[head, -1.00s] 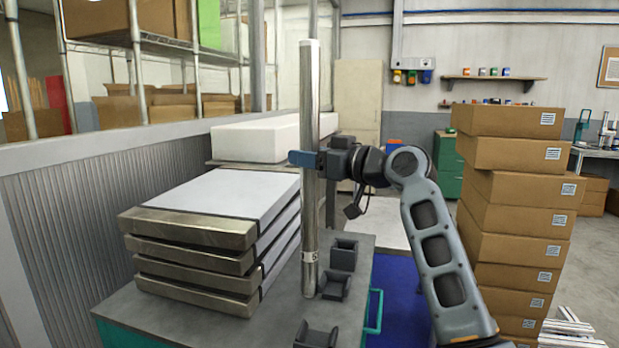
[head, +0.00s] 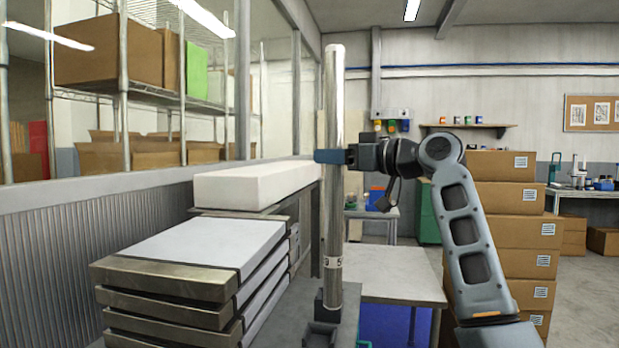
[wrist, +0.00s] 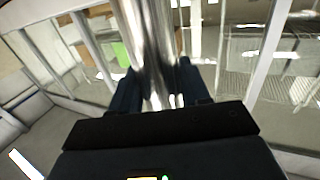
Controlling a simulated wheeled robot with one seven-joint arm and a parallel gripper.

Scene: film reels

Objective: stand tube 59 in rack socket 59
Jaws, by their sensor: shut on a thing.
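Tube 59 (head: 333,215) is a tall, shiny metal tube, upright in the head view. A white band near its lower end shows part of a number, with a 9 and a 5 legible. My gripper (head: 330,156) is shut on the tube at about mid-height, its blue fingers around it. In the wrist view the tube (wrist: 147,40) runs between the two dark fingers. The tube's foot is at a dark rack socket (head: 320,304); I cannot tell whether it is inside or just in front. No socket number is readable.
A stack of metal-edged slabs (head: 195,250) stands close left of the tube. A long white block (head: 255,183) lies behind it. A pale table (head: 395,275) stands behind right, and stacked cardboard boxes (head: 505,200) are farther right.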

